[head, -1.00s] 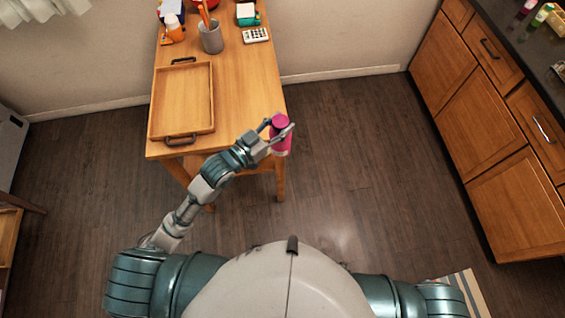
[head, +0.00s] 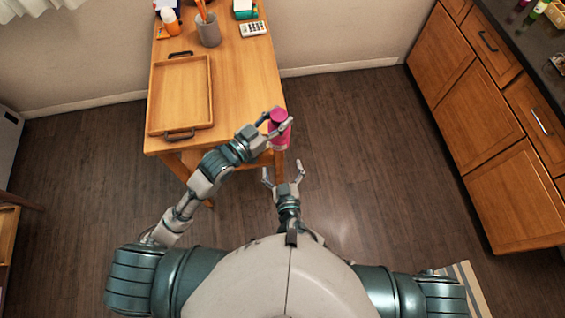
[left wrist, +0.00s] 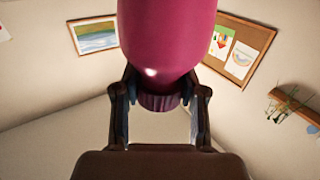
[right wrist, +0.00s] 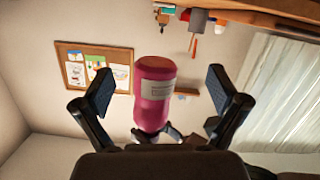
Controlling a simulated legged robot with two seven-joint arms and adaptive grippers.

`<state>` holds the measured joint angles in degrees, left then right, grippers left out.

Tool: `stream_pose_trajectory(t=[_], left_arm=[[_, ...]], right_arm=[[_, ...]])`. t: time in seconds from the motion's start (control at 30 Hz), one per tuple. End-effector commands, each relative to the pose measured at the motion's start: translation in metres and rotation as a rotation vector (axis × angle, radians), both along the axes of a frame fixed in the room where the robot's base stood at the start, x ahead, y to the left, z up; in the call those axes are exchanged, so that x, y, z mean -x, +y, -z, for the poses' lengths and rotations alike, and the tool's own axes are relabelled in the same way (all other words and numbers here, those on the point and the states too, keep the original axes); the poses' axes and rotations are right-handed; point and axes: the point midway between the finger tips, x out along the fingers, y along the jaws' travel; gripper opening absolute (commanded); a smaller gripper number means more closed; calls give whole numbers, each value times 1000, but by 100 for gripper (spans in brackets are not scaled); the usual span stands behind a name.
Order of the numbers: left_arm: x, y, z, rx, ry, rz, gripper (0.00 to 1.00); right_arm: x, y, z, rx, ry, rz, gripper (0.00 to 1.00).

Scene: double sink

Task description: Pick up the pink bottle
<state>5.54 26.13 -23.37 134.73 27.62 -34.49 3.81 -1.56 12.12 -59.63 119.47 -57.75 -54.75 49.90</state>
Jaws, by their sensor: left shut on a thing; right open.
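The pink bottle (head: 280,130) is held off the near right corner of the wooden table. My left gripper (head: 277,122) is shut on it near its cap end; the bottle fills the top middle of the left wrist view (left wrist: 168,35). My right gripper (head: 283,172) is open and empty, just below the bottle in the head view. In the right wrist view the bottle (right wrist: 156,95), with a pale label, shows between my open right fingers (right wrist: 160,95) but apart from them.
The wooden table (head: 240,90) bears a tray (head: 210,95), a grey cup (head: 208,32) and a calculator (head: 254,29). Wooden cabinets (head: 480,105) stand at the right. The floor between is clear.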

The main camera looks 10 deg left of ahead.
Motion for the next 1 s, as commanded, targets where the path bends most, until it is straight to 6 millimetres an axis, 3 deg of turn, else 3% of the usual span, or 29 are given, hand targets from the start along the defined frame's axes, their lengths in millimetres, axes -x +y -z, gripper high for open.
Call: stream_pose_trajectory(t=[0.03, 0.1, 0.2, 0.3, 0.47, 0.8, 1.0], left_arm=[[0, 0, 0, 1, -1, 0, 0], [0, 0, 0, 1, -1, 0, 0], [0, -1, 0, -1, -1, 0, 0], [0, -2, 0, -2, -1, 0, 0], [0, -2, 0, -1, -1, 0, 0], [0, 0, 0, 1, -1, 0, 0], [0, 0, 0, 1, -1, 0, 0]], right_arm=[[6, 1, -24, -44, -36, 2, 97], [15, 1, -51, -100, -76, 8, 97], [25, -3, -79, -163, -115, 15, 97], [30, -6, -94, -200, -136, 21, 97], [21, -3, -100, -212, -146, 22, 97], [-43, 14, -99, -208, -145, 23, 97], [-72, 22, -99, -209, -144, 22, 97]])
